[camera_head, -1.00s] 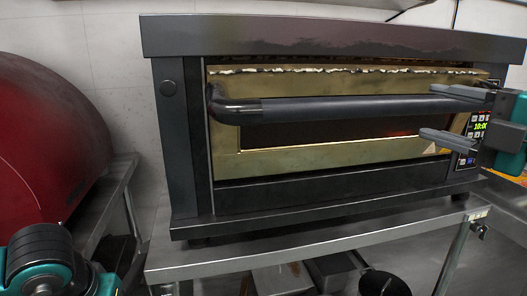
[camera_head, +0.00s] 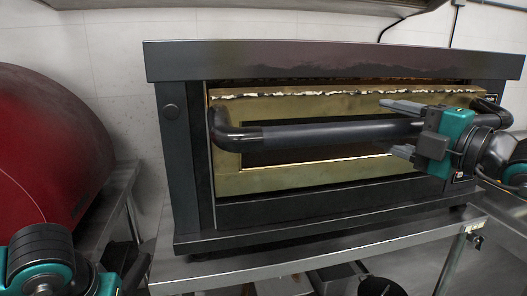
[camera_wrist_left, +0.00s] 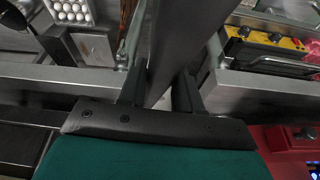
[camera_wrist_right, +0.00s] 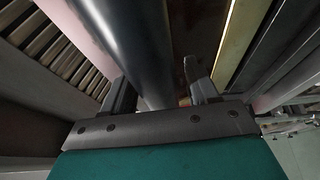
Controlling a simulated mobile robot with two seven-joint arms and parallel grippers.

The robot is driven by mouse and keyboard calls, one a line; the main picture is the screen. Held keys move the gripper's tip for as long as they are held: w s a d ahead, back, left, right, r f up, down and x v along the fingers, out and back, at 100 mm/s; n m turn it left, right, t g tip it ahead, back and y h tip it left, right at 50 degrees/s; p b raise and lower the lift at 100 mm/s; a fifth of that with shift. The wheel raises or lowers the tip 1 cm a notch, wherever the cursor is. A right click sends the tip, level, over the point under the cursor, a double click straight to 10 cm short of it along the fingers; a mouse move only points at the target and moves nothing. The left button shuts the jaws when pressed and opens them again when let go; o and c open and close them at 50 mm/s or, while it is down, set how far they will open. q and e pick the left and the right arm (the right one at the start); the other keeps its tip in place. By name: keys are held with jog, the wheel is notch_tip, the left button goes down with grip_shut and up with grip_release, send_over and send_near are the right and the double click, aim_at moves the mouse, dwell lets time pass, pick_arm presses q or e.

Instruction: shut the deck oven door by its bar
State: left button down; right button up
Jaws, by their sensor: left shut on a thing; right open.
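The deck oven (camera_head: 330,58) stands across the middle of the head view. Its brass-framed door (camera_head: 300,177) is ajar, with a dark gap along its top. The dark bar (camera_head: 320,134) runs across the door front. My right gripper (camera_head: 394,129) is open around the bar, right of its middle, one finger above and one below. In the right wrist view the bar (camera_wrist_right: 125,40) passes between the fingers; contact is unclear. My left gripper (camera_wrist_left: 158,90) is shut on a grey metal piece (camera_wrist_left: 172,45) that I cannot identify. Its fingers are hidden in the head view.
The oven rests on a steel stand (camera_head: 220,268). A red domed oven (camera_head: 45,150) stands at the left on its own stand. Containers (camera_head: 335,278) sit below the stand. In the left wrist view, a tray of eggs (camera_wrist_left: 70,12) and a yellow-fronted appliance (camera_wrist_left: 270,40) show.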

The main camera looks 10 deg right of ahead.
jog(key=shift+w+a, duration=0.15)
jog(key=shift+w, duration=0.1)
grip_shut()
dwell(0.6)
